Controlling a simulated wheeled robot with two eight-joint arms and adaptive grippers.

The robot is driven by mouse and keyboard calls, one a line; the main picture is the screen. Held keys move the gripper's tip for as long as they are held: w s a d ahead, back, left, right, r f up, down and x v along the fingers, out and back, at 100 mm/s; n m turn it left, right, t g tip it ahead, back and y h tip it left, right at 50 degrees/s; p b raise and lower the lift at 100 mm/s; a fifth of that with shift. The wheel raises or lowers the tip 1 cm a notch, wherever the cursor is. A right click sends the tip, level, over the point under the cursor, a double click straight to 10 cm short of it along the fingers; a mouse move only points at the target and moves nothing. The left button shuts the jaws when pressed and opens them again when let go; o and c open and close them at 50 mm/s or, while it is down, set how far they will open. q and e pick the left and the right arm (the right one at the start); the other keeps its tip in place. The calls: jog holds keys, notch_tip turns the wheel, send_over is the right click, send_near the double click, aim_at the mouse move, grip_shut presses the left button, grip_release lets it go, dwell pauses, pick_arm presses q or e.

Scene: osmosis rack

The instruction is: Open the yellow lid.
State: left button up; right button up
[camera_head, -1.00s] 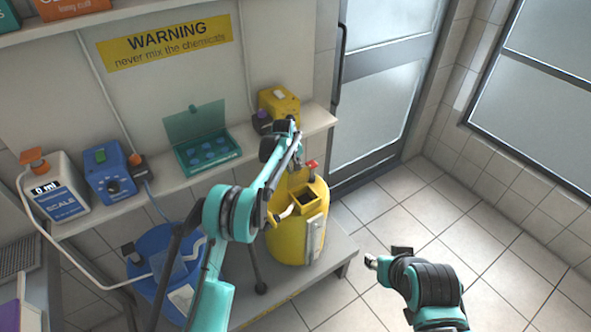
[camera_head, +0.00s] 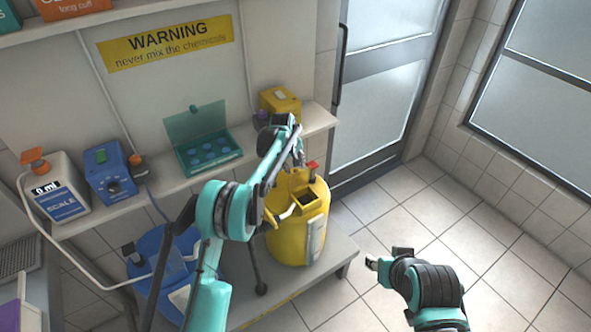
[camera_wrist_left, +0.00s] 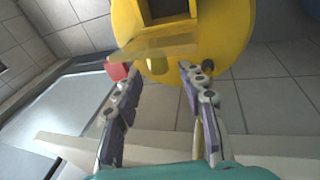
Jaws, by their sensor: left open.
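A yellow tank (camera_head: 290,240) stands on the low platform. Its top has a square dark opening (camera_head: 306,199), which also shows at the top of the left wrist view (camera_wrist_left: 165,8). A flat, yellowish flap (camera_wrist_left: 155,48) lies beside the opening; I cannot tell whether it is the lid. My left gripper (camera_head: 298,160) is open over the far side of the tank's top. In the left wrist view its fingers (camera_wrist_left: 165,82) are spread, with a short yellow knob (camera_wrist_left: 157,66) between and ahead of them. A red cap (camera_wrist_left: 117,71) is by the left fingertip. My right gripper (camera_head: 372,262) is over the floor; its jaws are unclear.
A blue tank (camera_head: 150,250) stands left of the yellow tank, partly behind my left arm. The shelf (camera_head: 75,225) above holds a scale, a blue device (camera_head: 112,172), a teal case (camera_head: 207,155) and a yellow box (camera_head: 281,103). The tiled floor at right is free.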

pick_arm(q)
jog(key=v, duration=0.8)
jog(key=shift+r, duration=0.25)
jog(key=shift+s, duration=0.1)
jog(key=shift+a, duration=0.1)
jog(key=s+a+r+m+t, duration=0.1)
jog(key=s+a+r+m, duration=0.15)
jog(key=s+r, duration=0.6)
jog(key=s+a+r+m+t, duration=0.1)
jog(key=s+a+r, duration=0.35)
jog(key=s, duration=0.65)
jog(key=s+a+f+m+t, duration=0.1)
jog(key=s+a+f, duration=0.1)
jog(key=s, duration=1)
jog(key=s+a+f+m+t+y+b, duration=0.1)
jog(key=s+f, duration=0.4)
jog(key=s, duration=0.7)
jog(key=shift+a+f+m, duration=0.2)
jog(key=shift+a+m, duration=0.45)
jog(key=shift+m, duration=0.1)
